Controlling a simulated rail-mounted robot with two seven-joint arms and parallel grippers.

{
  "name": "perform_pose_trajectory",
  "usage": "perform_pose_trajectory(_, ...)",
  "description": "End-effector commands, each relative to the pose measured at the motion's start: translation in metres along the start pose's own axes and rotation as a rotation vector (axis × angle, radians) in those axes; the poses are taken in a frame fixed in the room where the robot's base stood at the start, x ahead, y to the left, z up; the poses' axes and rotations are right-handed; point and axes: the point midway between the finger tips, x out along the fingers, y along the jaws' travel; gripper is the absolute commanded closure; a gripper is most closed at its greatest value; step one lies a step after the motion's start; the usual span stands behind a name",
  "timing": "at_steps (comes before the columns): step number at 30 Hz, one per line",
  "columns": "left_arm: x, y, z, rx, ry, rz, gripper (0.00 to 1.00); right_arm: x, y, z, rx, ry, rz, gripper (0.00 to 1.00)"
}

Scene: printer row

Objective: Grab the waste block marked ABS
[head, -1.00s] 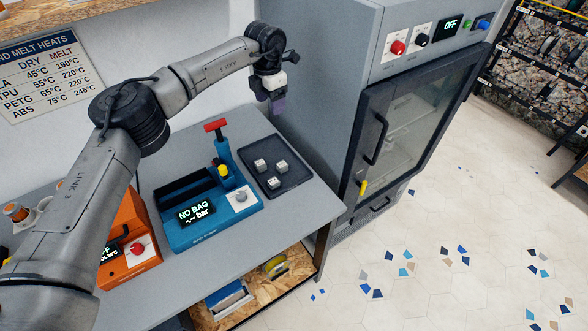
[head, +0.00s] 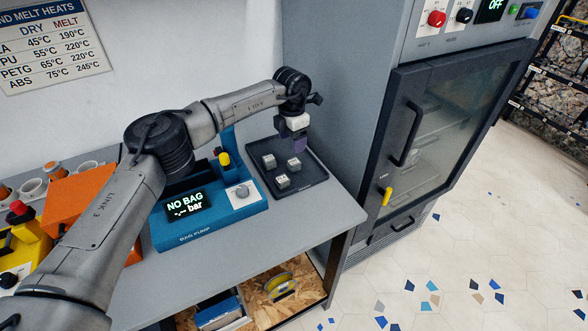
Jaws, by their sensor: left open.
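Three small pale grey blocks sit apart on a dark tray (head: 312,181) at the right end of the grey bench: one at the back left (head: 269,161), one at the right (head: 294,164) and one at the front (head: 283,181). Their marks are too small to read, so I cannot tell which is ABS. My right gripper is not in view.
A blue bag pump (head: 210,222) reading NO BAG stands left of the tray. A tall grey cabinet with a glass door (head: 425,130) rises to the right. An orange machine (head: 85,195) and a yellow one (head: 25,250) stand at the left. The bench front is clear.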

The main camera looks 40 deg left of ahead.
Motion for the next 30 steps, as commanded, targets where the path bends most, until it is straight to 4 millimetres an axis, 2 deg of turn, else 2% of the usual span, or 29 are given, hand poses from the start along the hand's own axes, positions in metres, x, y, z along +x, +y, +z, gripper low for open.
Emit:
perform_pose_trajectory(1,0.012,0.0,0.0,0.0,0.001,0.0,0.32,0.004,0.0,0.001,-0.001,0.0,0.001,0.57)
perform_pose_trajectory(6,0.034,0.0,0.0,0.0,0.0,-0.001,0.32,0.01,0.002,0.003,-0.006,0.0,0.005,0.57)
perform_pose_trajectory(17,0.05,0.0,0.0,0.0,0.0,0.0,0.32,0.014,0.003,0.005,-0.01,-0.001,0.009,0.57)
perform_pose_trajectory(30,0.098,0.001,0.0,0.0,0.0,0.0,0.32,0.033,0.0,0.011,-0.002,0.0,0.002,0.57)
